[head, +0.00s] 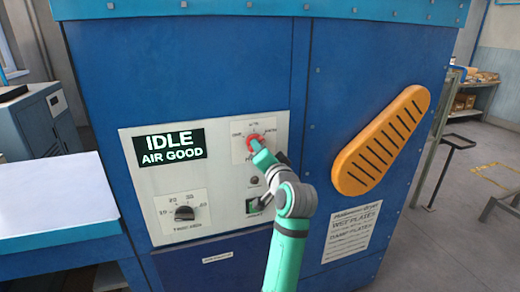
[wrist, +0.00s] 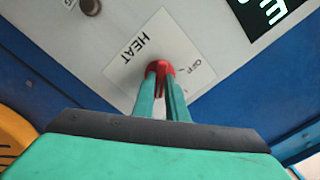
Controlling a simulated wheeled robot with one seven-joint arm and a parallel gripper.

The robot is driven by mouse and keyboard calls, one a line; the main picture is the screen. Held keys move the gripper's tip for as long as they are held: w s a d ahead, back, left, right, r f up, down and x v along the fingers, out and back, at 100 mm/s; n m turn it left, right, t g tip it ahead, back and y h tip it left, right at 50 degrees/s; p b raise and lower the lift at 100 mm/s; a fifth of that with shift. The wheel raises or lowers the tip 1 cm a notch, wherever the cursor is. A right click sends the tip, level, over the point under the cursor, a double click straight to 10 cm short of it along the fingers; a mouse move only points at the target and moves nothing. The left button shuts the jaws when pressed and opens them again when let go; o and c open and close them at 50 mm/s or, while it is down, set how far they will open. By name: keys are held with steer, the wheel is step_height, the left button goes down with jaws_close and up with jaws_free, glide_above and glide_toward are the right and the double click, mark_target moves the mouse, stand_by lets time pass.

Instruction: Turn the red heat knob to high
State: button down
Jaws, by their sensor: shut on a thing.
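The red heat knob (head: 251,140) sits on a white label plate at the upper right of the control panel. In the wrist view the red knob (wrist: 160,67) shows between and beyond my fingertips, beside the word HEAT. My gripper (head: 257,150) reaches it from the lower right, and its green fingers (wrist: 162,85) are shut on it. The fingers hide part of the knob, and I cannot read which mark it points to. In the wrist view an OFF mark shows to the right of the knob.
An orange slotted cover (head: 382,140) stands out at right. A white-topped table (head: 55,200) is at left.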

steer(key=shift+d+m, duration=0.1)
steer(key=shift+m, duration=0.8)
steer(key=shift+r, duration=0.1)
steer(key=c, duration=1.8)
jaws_free()
steer(key=shift+o, duration=0.2)
steer(key=v, duration=1)
steer(key=shift+s, duration=0.3)
steer(key=shift+w, duration=0.1)
